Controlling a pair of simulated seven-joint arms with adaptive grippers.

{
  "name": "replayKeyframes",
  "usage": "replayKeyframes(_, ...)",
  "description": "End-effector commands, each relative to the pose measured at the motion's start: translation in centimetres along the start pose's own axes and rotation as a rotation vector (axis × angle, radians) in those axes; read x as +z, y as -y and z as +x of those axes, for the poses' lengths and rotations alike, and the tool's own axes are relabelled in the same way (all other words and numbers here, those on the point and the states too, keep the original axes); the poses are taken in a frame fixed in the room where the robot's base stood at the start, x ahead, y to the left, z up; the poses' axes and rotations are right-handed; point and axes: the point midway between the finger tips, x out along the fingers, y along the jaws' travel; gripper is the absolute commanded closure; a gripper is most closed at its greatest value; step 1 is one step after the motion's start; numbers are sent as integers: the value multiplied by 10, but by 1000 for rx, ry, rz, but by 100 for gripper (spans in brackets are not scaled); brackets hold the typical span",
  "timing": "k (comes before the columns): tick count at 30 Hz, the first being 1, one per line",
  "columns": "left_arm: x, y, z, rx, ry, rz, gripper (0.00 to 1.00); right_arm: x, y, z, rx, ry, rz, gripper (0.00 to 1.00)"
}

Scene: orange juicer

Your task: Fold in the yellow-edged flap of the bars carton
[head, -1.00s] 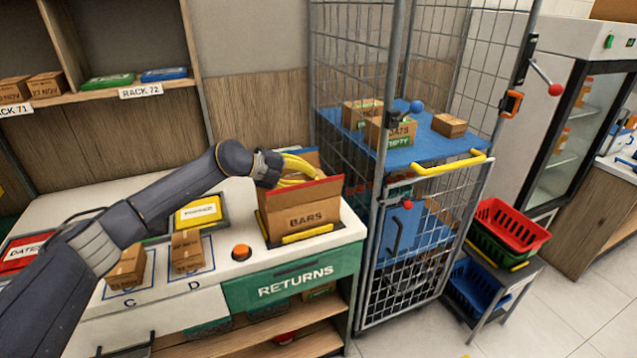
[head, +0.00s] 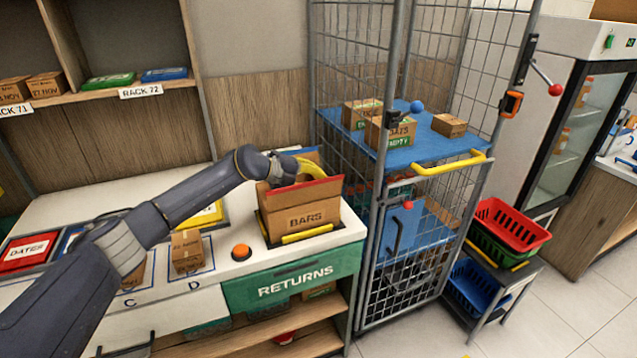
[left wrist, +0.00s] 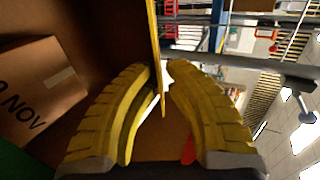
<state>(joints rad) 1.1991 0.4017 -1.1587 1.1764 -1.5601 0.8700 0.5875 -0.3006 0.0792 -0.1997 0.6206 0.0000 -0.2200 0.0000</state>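The bars carton (head: 306,217) stands upright on the counter with its top open. A red-edged flap (head: 318,186) is at its front and a blue-edged flap shows behind. My left gripper (head: 320,166) reaches over the carton's opening from the left. In the left wrist view the yellow-edged flap (left wrist: 154,30) is seen edge-on between the two curved yellow fingers of my left gripper (left wrist: 161,68). The left fingertip appears against it; a thin bright gap shows on the right, so grip is unclear. A brown box marked NOV (left wrist: 38,88) is at left. My right gripper is out of view.
A wire cage (head: 375,250) with a blue shelf stands close to the carton's right. A red DATES tray (head: 28,251) is at far left.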

Motion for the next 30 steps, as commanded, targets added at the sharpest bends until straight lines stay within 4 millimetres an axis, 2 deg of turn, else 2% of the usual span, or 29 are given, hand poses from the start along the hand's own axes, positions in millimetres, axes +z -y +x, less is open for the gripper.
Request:
replayKeyframes(3, 0, 0, 0, 0, 0, 0, 100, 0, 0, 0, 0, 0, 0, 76)
replayKeyframes(12, 0, -1, 0, -4, -1, -1, 100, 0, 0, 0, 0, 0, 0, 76)
replayKeyframes(21, -1, -7, 1, -110, -2, -3, 100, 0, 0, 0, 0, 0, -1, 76)
replayKeyframes(30, 0, -6, 0, -125, 0, 0, 100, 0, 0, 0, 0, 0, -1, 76)
